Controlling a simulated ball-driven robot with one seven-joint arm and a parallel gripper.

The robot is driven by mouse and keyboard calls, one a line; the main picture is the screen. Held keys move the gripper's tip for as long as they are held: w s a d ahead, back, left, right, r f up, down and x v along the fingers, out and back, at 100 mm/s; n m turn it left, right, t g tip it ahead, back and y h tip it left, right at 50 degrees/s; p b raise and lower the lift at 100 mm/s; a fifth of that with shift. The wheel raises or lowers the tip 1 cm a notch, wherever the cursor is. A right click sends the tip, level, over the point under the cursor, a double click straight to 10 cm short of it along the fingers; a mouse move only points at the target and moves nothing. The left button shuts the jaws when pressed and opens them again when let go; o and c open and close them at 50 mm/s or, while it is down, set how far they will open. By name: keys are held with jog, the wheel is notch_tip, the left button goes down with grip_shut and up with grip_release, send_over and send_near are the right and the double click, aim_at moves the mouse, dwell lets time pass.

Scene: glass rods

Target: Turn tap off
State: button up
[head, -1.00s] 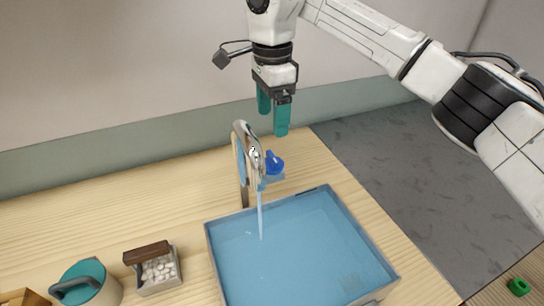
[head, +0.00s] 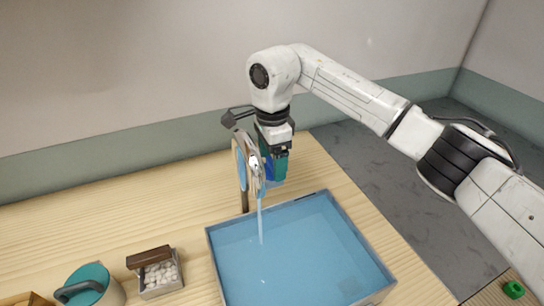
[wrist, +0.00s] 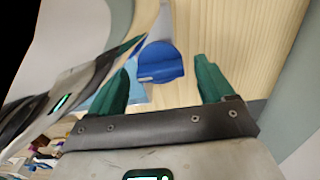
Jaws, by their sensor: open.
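The tap (head: 246,165) is a curved chrome spout above the basin, and a thin stream of water (head: 260,218) falls from it. Its blue handle (head: 268,170) sits just right of the spout, partly hidden by my gripper in the head view. My gripper (head: 277,168) points down at the handle, with its green fingers beside it. In the wrist view my gripper (wrist: 168,85) is open, and the blue handle (wrist: 160,62) shows between and beyond the fingertips, nearer the left finger. I cannot tell whether a finger touches it.
The blue basin (head: 220,262) stands below the tap. A box of white pebbles (head: 159,274) and a teal-lidded pot (head: 88,285) stand to its left on the wooden counter (head: 120,215). A small green object (head: 514,289) lies far right.

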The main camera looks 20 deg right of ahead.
jog(key=shift+c, duration=0.4)
jog(key=c, duration=1)
jog(key=shift+o, duration=0.2)
jog(key=m, duration=0.4)
jog(key=shift+r+m, duration=0.1)
jog(key=shift+m, duration=0.2)
jog(key=m+p, duration=0.1)
jog(key=m, duration=0.3)
jog(key=shift+m, duration=0.3)
jog(key=m, duration=0.4)
jog(key=shift+w+m, duration=0.1)
jog(key=shift+m, duration=0.2)
jog(key=shift+m+p, duration=0.4)
jog(key=shift+m, duration=1.7)
